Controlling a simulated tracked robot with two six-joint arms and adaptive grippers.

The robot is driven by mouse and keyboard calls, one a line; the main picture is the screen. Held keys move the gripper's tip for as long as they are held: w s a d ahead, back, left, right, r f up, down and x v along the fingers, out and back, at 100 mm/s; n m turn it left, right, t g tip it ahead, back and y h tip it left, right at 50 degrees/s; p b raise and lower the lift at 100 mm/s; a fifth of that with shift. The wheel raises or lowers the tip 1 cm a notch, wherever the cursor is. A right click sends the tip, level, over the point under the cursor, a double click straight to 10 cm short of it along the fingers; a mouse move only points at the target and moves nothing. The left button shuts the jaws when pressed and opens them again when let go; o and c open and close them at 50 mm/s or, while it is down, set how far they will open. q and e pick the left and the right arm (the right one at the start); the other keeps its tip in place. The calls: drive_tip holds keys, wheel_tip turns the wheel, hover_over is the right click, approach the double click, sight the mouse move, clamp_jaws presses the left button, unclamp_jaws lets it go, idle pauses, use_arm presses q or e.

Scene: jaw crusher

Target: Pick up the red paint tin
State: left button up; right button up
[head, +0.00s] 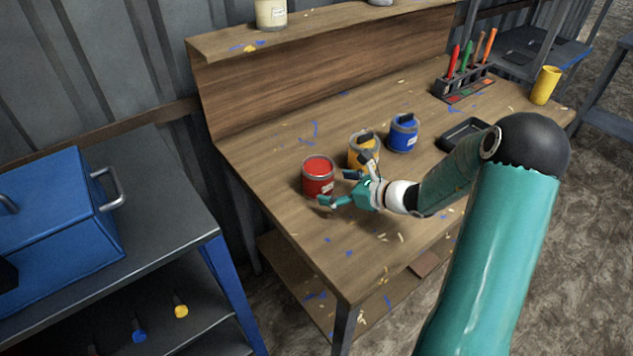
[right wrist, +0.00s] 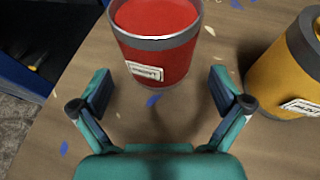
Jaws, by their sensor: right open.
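The red paint tin (head: 318,177) stands upright on the wooden workbench (head: 290,228), with red paint showing at its open top. My right gripper (head: 337,188) is open and empty, just to the right and front of the tin. In the right wrist view the red tin (right wrist: 158,50) is straight ahead, beyond and between the spread fingertips of the gripper (right wrist: 160,85). The fingers do not appear to touch it. My left gripper is not in view.
A yellow tin (head: 361,146) stands close behind the right gripper, and a blue tin (head: 403,133) stands beyond it. A black tray (head: 466,134), tool rack (head: 464,84) and yellow cup (head: 545,86) are further right. The bench left of the red tin is clear.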

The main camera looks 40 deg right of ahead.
drive_tip(key=shift+p+x, duration=0.4)
drive_tip(key=shift+x, duration=2.3)
drive_tip(key=shift+r, duration=0.2)
drive_tip(key=c, duration=1.4)
drive_tip(key=shift+c, duration=0.9)
drive_tip(key=shift+r, duration=0.25)
